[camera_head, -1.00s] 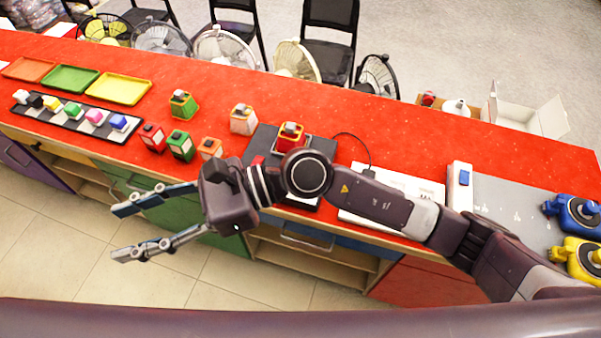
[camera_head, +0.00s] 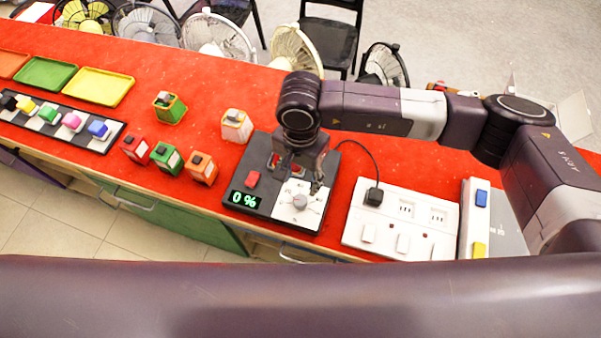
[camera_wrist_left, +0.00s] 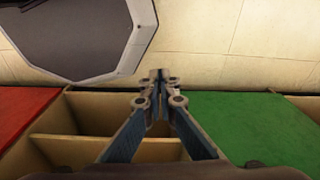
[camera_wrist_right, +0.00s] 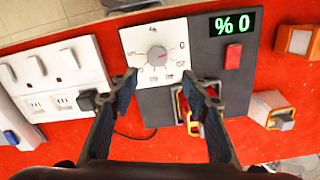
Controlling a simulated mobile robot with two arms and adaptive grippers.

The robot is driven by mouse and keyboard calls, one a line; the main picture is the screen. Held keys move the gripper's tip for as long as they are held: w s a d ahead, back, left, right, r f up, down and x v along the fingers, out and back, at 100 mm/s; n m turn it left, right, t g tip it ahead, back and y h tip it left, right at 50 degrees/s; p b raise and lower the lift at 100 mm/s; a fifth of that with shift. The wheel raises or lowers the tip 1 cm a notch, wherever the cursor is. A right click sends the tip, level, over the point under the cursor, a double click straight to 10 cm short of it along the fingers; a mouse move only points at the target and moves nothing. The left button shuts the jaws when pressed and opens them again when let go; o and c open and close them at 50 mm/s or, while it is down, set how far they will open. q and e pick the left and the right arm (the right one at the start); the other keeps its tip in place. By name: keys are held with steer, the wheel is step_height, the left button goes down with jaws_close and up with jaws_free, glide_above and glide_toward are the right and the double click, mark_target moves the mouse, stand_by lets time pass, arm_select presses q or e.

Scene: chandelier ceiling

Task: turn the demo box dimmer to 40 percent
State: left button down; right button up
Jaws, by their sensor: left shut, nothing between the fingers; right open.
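The demo box (camera_head: 261,209) is a dark grey panel on the red counter. Its green display (camera_head: 244,199) reads 0 %, and a red button (camera_head: 252,179) sits above it. The dimmer is a grey knob (camera_head: 300,202) on a white dial plate; in the right wrist view the knob (camera_wrist_right: 157,54) has a red mark. My right gripper (camera_head: 302,184) is over the box, pointing down, beside the knob. In the right wrist view the open right fingers (camera_wrist_right: 161,76) are empty and stand either side of the dial plate's lower part. My left gripper (camera_wrist_left: 158,76) is shut and empty, facing the cabinet shelves.
A white power strip (camera_head: 401,218) with a black plug (camera_head: 373,197) is right of the box, its cable running behind. Several coloured blocks, including an orange one (camera_head: 201,170), stand to the left. A yellow tray (camera_head: 97,86) lies farther left. A red module sits in the box under my gripper.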

mark_target(301, 199)
steer(key=shift+f, duration=0.15)
steer(key=f+p, duration=0.1)
steer(key=s+f, duration=0.1)
steer(key=f, duration=0.1)
steer(key=f+p, duration=0.1)
steer(key=shift+s+f+p, duration=0.2)
steer(key=shift+s+p, duration=0.15)
steer(key=shift+w+f, duration=0.15)
steer(key=shift+f, duration=0.35)
steer(key=shift+w+f, duration=0.15)
steer(key=shift+f, duration=0.6)
steer(key=c, duration=1.2)
arm_select(q)
steer(key=s+r, duration=0.1)
steer(key=s, duration=0.1)
steer(key=s+r, duration=0.1)
steer(key=r, duration=0.1)
steer(key=shift+s, duration=0.4)
arm_select(e)
steer(key=shift+o, duration=0.2)
